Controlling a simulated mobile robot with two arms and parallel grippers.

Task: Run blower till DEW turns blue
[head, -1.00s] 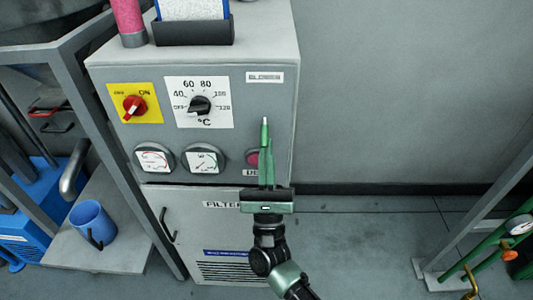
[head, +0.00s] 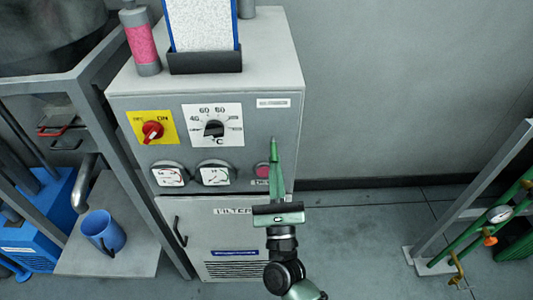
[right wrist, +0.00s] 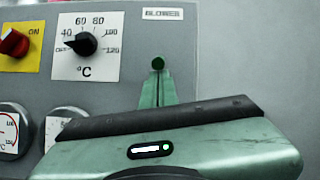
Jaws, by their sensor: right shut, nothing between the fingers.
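The grey cabinet (head: 140,103) carries a "BLOWER" label (head: 273,103), which also shows in the right wrist view (right wrist: 162,13). Below it in the right wrist view is a round dark green piece (right wrist: 158,62). My right gripper (head: 274,142) is shut and empty, its fingertips right at this green piece. I cannot tell whether they touch it. The round DEW indicator (head: 262,170) is pink, just left of the fingers, which partly cover it and its label. My left gripper is not in view.
A red rotary switch (head: 152,131) on yellow, a black temperature knob (head: 214,129) and two gauges (head: 215,173) share the panel. A pink-filled cylinder (head: 142,44) stands on top. A blue mug (head: 103,231) is on a low shelf at left.

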